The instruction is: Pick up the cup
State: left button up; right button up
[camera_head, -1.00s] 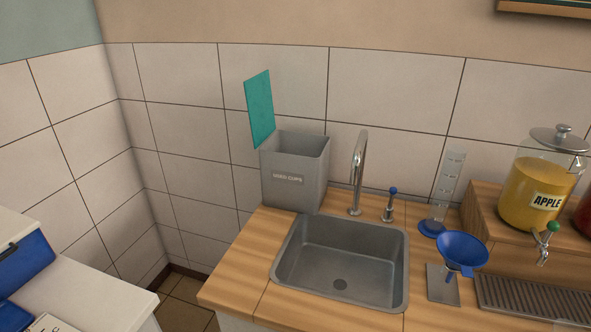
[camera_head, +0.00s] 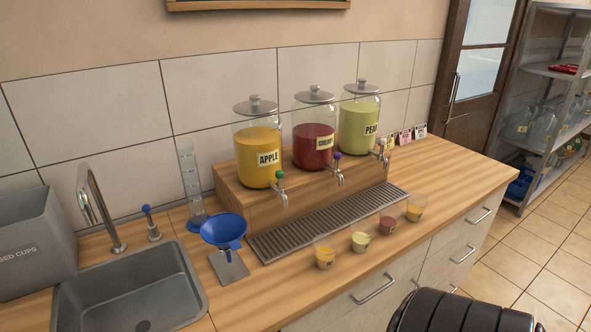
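Several small clear cups stand in a row on the wooden counter in front of the drip grate. The nearest cup (camera_head: 325,257) holds orange-yellow contents. Behind it to the right are a cup with pale green contents (camera_head: 360,241), a cup with dark red contents (camera_head: 387,225) and a cup with orange contents (camera_head: 415,211). The cups stand upright and apart from each other. Which one the task means cannot be told. Neither of my grippers is in view.
Apple (camera_head: 258,150), cherry (camera_head: 313,135) and pear (camera_head: 359,125) dispensers stand on a wooden riser behind the drip grate (camera_head: 290,240). A blue funnel (camera_head: 223,230), sink (camera_head: 130,290) and grey used-cups bin (camera_head: 32,245) are left. A rounded black shape covers the bottom right.

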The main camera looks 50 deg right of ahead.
aim_at(362, 230)
jog(key=z, duration=2.05)
jog(key=i+l+u, duration=0.1)
jog(key=l+u, duration=0.15)
jog(key=u, duration=0.25)
jog(key=i+l+u, duration=0.1)
jog(key=l+u, duration=0.15)
jog(key=u, duration=0.2)
jog(key=i+l+u, duration=0.1)
jog(key=l+u, duration=0.2)
jog(key=l, duration=0.9)
jog(key=l+u, duration=0.35)
jog(key=l, duration=0.8)
jog(key=k, duration=0.05)
